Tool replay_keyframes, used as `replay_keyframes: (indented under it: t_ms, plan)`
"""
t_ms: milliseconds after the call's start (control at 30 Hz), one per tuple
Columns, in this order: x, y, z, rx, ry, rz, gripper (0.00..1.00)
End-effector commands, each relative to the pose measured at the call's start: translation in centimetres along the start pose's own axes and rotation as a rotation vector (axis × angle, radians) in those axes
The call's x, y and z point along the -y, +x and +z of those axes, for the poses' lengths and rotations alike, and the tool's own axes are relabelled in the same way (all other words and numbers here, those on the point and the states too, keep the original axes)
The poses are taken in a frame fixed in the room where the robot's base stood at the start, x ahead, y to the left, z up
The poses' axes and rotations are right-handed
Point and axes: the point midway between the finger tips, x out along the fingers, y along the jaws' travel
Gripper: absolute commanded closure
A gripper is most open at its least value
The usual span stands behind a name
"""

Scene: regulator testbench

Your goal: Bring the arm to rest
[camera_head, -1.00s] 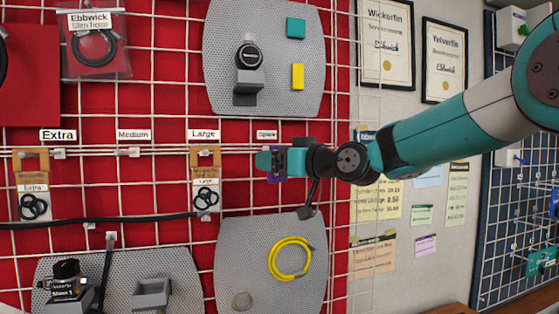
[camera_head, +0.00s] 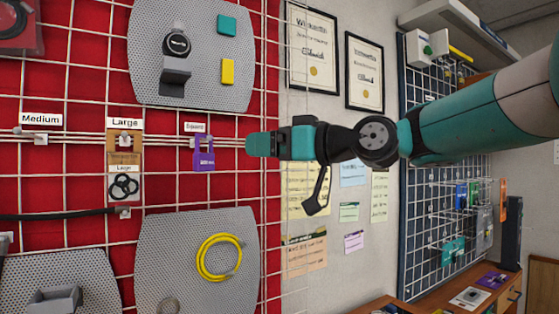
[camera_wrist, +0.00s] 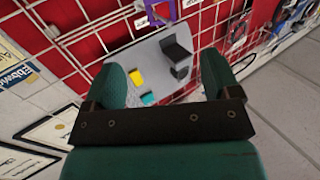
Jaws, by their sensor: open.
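My gripper (camera_head: 250,145) reaches in from the right in the head view, in front of the red wall grid. In the wrist view my gripper (camera_wrist: 160,75) shows two teal fingers spread apart with nothing between them. A purple tag (camera_head: 203,155) hangs on the hook under the "Spare" label, left of the fingertips and apart from them. The purple tag also shows at the top of the wrist view (camera_wrist: 160,12).
A grey perforated panel (camera_head: 150,70) holds a gauge, a teal block and a yellow block. A lower panel (camera_head: 170,260) bears a yellow hose loop (camera_head: 219,257). Framed certificates (camera_head: 312,50) hang behind my arm. A wooden bench (camera_head: 470,298) stands at lower right.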

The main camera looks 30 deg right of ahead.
Motion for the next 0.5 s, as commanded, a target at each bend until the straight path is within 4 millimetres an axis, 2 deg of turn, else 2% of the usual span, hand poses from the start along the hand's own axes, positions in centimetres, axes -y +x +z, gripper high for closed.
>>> replay_keyframes:
  t_ms: [133, 367, 433, 500]
  plan:
    - [0.0, -1.3, 0.1, -0.001, -0.001, 0.002, 0.18]
    - [0.1, -1.7, 0.0, 0.002, 0.0, -0.002, 0.18]
    - [0.4, -1.5, 0.4, 0.014, 0.006, -0.008, 0.18]
    - [1.2, -1.0, 1.6, 0.054, 0.026, -0.024, 0.18]
